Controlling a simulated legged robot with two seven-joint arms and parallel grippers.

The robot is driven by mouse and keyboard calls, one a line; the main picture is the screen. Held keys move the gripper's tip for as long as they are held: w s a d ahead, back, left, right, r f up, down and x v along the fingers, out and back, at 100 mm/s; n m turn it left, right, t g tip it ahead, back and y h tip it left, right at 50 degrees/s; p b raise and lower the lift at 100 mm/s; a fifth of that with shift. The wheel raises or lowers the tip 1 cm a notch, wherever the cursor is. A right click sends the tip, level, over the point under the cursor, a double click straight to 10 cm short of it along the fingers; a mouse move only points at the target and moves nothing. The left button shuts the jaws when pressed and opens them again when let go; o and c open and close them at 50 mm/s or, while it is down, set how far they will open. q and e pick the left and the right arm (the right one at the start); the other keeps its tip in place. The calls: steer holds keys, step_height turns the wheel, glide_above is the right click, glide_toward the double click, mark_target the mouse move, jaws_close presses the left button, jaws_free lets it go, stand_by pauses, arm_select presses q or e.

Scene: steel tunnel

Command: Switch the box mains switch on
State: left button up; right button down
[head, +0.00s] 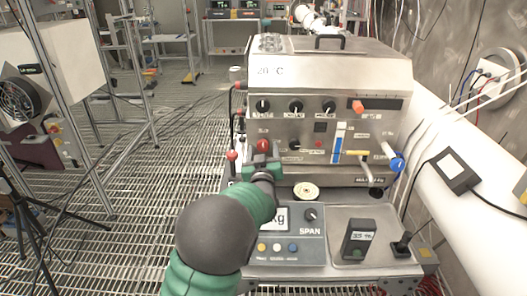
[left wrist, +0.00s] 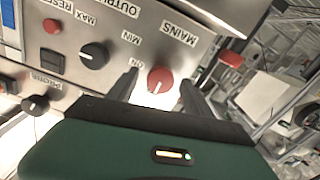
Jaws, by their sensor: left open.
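The steel box (head: 330,85) stands ahead of me with a front panel of knobs. Its mains switch is a red round knob (head: 263,145) at the panel's lower left. In the left wrist view the red knob (left wrist: 160,80) sits below the label MAINS, with a white pointer line and an ON mark to its left. My left gripper (head: 262,163) is at the panel, and it also shows in the left wrist view (left wrist: 158,92). Its dark fingers are open, one on each side of the red knob. Whether they touch it I cannot tell. My right gripper is not in view.
Black knobs (head: 297,106), an orange knob (head: 358,106) and a blue valve handle (head: 397,164) are on the box. A scale unit (head: 311,232) and a handheld meter (head: 358,240) are in front. A red part (left wrist: 232,59) sticks out right of the knob.

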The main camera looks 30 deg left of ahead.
arm_select(q)
steer(key=shift+a, duration=0.1)
jaws_close()
steer(key=shift+m+p, duration=0.3)
steer(key=shift+m, duration=0.2)
steer(key=m+p, duration=0.2)
steer(key=m, duration=0.1)
steer(key=shift+m, duration=0.4)
steer(key=m+p, duration=0.2)
steer(key=m, duration=0.2)
steer(key=shift+m, duration=0.3)
steer(key=m+p, duration=0.3)
steer(key=m, duration=0.3)
steer(key=shift+p, duration=0.35)
steer(key=shift+f+m+p, duration=0.15)
steer(key=shift+m+p, duration=0.35)
steer(key=shift+m, duration=1)
steer(key=shift+f, duration=0.1)
